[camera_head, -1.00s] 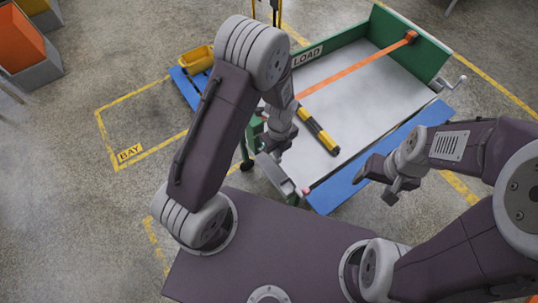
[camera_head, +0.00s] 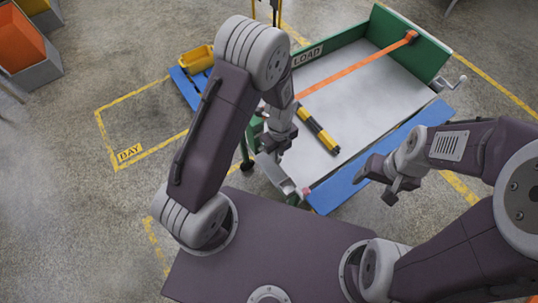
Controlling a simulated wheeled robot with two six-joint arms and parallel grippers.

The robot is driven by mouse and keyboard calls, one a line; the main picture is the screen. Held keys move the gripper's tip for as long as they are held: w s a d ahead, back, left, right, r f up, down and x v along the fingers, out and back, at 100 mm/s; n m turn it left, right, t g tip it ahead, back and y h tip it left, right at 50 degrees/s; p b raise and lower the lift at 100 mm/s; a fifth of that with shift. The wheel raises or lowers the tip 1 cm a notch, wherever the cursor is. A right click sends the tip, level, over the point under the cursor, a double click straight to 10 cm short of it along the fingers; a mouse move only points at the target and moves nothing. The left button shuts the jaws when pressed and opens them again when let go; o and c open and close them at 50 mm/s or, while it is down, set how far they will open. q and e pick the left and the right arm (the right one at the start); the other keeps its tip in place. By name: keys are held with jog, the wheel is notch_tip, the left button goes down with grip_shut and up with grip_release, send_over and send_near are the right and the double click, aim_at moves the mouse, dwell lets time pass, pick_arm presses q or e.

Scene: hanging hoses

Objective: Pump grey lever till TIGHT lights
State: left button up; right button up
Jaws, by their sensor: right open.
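A pale grey bar, which looks like the grey lever (camera_head: 284,181), juts from the near left corner of the green cart, with a small pink-red tip at its near end. My left gripper (camera_head: 272,155) points down at the far end of this bar. It overlaps the bar in the picture; I cannot tell whether they touch, or whether its jaws are open or shut. An orange strap (camera_head: 350,70) runs across the cart bed. No TIGHT lamp can be made out.
The cart has a grey bed (camera_head: 380,85), a green LOAD wall and a crank (camera_head: 459,82) at right. A yellow-black bar (camera_head: 320,133) lies on the bed. A yellow bin (camera_head: 197,59) stands on a blue pallet at left. The marked BAY floor (camera_head: 135,125) is clear.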

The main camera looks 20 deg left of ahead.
aim_at(280, 162)
pick_arm(q)
jog(key=shift+f+b, duration=0.6)
jog(key=shift+f, duration=0.25)
jog(key=shift+s+d+f+b, duration=0.2)
jog(key=shift+f+b, duration=0.1)
jog(key=shift+f, duration=0.15)
jog(key=shift+s+d+f+b, duration=0.1)
jog(key=shift+d+f+b, duration=0.1)
jog(key=shift+f+b, duration=0.25)
jog(key=shift+s+d+f+b, duration=0.15)
jog(key=shift+d+f+b, duration=0.05)
jog(key=shift+f, duration=0.3)
jog(key=shift+s+d+f+b, duration=0.2)
jog(key=shift+f+b, duration=0.35)
jog(key=shift+f, duration=0.2)
jog(key=shift+s+d+f+b, duration=0.1)
jog(key=shift+d+f+b, duration=0.05)
jog(key=shift+f+b, duration=0.5)
jog(key=shift+f, duration=0.15)
